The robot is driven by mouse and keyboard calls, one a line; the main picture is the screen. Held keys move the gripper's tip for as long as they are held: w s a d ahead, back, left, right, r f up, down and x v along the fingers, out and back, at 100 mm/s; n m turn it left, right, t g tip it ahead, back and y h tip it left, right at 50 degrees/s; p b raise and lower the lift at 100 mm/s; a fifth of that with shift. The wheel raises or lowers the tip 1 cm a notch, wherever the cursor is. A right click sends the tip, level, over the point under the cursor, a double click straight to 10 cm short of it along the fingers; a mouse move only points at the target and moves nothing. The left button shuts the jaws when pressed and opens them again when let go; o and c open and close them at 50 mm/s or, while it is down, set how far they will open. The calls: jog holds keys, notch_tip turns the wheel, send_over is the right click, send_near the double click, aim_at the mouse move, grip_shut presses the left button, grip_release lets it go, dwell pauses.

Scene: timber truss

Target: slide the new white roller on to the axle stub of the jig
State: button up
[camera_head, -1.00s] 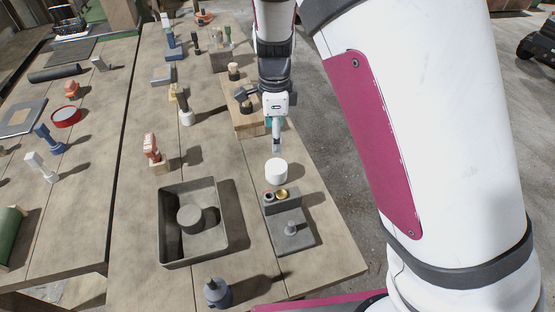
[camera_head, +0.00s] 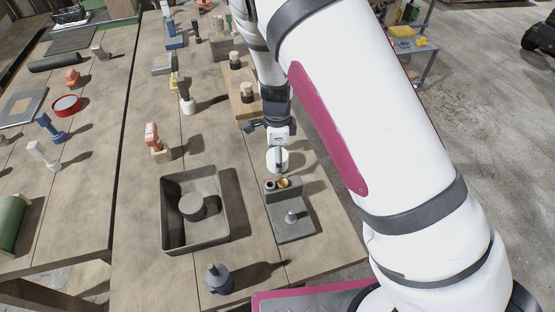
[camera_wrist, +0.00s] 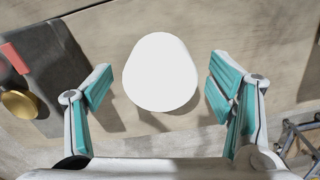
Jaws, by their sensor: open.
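The white roller (camera_head: 277,165) stands on the table just behind the jig. In the wrist view the white roller (camera_wrist: 160,72) sits between my spread fingers, with a gap on each side. My gripper (camera_head: 278,151) is open, pointing down at the roller and partly hiding it in the head view. The jig (camera_head: 297,233) is a grey plate with a short upright axle stub (camera_head: 291,217), which is bare. Its raised rear block carries a brass round part (camera_head: 283,183) and a small dark-and-reddish part. The jig's edge (camera_wrist: 58,60) shows at left in the wrist view.
A grey open tray (camera_head: 223,222) with a round grey piece inside stands left of the jig. A blue-grey bottle-like object (camera_head: 218,279) is at the front. A wooden block (camera_head: 243,98) with round pegs lies behind my gripper. The table's right edge is close.

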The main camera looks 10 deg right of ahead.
jog(key=c, duration=1.3)
